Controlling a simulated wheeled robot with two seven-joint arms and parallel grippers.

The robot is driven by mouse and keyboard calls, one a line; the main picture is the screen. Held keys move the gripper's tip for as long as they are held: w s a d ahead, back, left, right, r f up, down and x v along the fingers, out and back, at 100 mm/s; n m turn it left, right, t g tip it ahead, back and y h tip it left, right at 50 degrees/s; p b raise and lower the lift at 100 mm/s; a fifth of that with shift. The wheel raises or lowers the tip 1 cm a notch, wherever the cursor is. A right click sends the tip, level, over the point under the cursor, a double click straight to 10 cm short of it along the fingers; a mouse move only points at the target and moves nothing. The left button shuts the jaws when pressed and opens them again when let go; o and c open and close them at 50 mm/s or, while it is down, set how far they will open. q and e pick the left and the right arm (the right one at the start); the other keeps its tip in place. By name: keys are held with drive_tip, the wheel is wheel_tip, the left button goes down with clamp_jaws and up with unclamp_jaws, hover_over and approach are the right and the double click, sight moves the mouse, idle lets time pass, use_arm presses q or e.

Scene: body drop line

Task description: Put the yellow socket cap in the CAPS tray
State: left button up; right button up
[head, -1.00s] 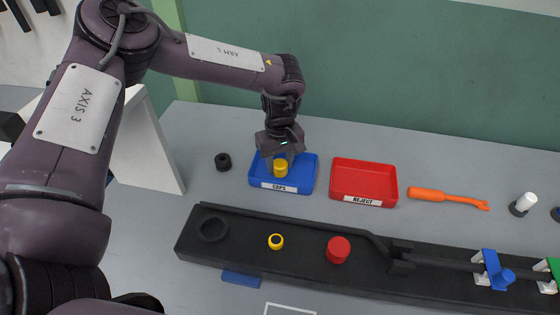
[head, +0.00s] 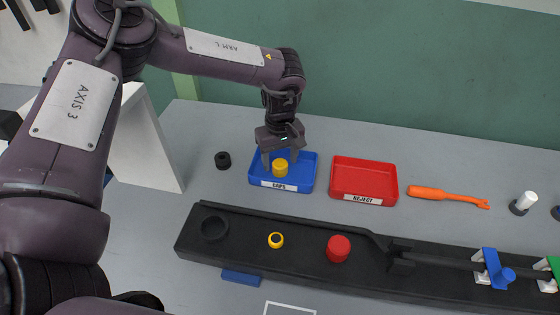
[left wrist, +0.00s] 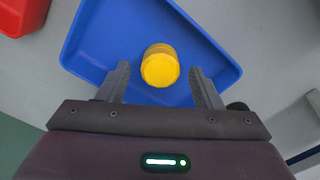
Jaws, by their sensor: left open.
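The yellow socket cap (head: 280,168) stands in the blue CAPS tray (head: 264,184), near its middle. In the left wrist view the yellow cap (left wrist: 160,68) lies between and a little beyond my fingertips, with gaps on both sides, on the floor of the blue tray (left wrist: 100,40). My left gripper (head: 281,158) is over the tray, pointing down, with its fingers open around the cap's sides and not touching it. In the left wrist view the open left gripper (left wrist: 162,82) shows both fingers apart. My right gripper is in neither view.
The red REJECT tray (head: 364,178) is empty, right of the blue tray. A black fixture (head: 305,262) in front holds a yellow ring (head: 276,240) and a red cylinder (head: 338,248). A black socket piece (head: 223,160) stands left; an orange tool (head: 448,197) lies right.

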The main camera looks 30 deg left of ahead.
sight(280, 163)
use_arm(q)
wheel_tip(280, 163, up, 11)
drive_tip(key=shift+b, duration=0.3)
drive_tip(key=shift+f, duration=0.1)
idle(0.4)
